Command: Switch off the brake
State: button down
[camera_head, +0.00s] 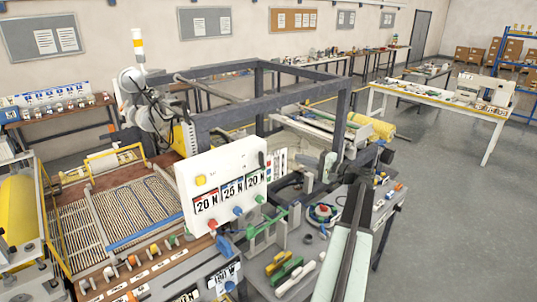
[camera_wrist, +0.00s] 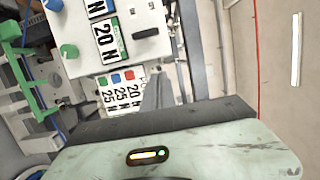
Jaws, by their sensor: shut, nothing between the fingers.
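A white control panel (camera_head: 225,180) stands in the middle of the head view, with number plates reading 20 N, 25 N and 20 N above coloured knobs. A small black switch-like part (camera_head: 262,159) sits near its right edge. In the wrist view the panel (camera_wrist: 85,40) is turned sideways at upper left, and a black bar-shaped part (camera_wrist: 146,33) shows on it. No label marks either part as the brake. My gripper (camera_head: 329,166) is right of the panel, apart from it, shut and empty. Its grey fingers (camera_wrist: 159,84) show in the wrist view.
A dark frame (camera_head: 225,119) rises behind the panel. A roller-bed machine (camera_head: 140,205) stands left. Open floor (camera_head: 450,220) lies right.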

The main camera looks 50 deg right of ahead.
aim_at(261, 159)
jog(key=w+a, duration=0.6)
jog(key=w, duration=0.4)
jog(key=shift+w, duration=0.3)
